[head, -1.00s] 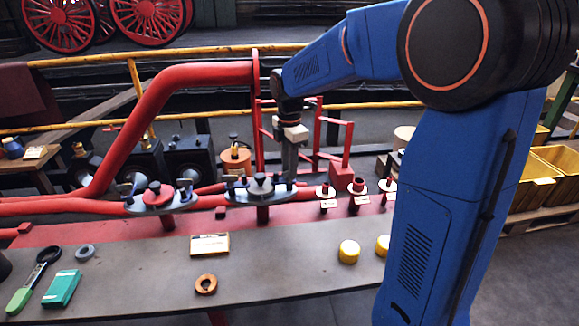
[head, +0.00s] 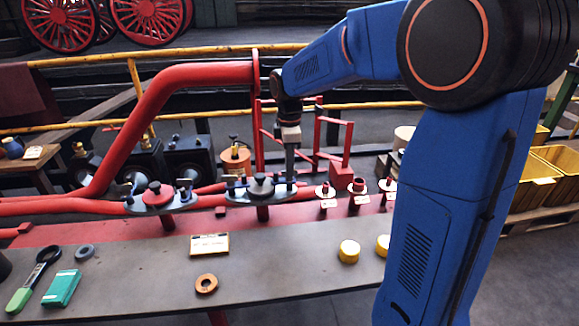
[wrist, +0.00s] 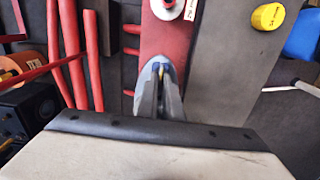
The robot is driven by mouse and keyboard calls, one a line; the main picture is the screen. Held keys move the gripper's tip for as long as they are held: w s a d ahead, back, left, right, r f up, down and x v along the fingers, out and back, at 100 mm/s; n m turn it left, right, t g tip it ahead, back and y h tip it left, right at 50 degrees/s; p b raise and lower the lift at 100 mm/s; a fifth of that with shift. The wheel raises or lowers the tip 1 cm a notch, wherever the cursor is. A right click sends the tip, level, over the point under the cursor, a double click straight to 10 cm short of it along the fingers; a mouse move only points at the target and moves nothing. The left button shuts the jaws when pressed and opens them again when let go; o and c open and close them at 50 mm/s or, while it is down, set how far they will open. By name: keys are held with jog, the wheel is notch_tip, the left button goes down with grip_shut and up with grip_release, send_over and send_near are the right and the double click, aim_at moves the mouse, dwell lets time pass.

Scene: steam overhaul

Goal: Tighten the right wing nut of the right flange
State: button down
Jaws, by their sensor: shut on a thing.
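My gripper (head: 290,180) points straight down at the flange's right end. In the wrist view, my gripper (wrist: 160,75) has its fingers close together at the grey flange (wrist: 143,82), shut on the right wing nut. The fingers mostly hide that nut in both views.
The left flange (head: 157,198) with a red cap and two wing nuts is to the left. Small red valve stubs (head: 357,186) stand close right of my gripper.

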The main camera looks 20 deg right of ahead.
jog(key=m, duration=0.4)
jog(key=shift+m, duration=0.3)
jog(key=m, duration=0.9)
jog(key=shift+m, duration=1.9)
jog(key=c, duration=1.9)
grip_release()
jog(key=shift+r, duration=0.1)
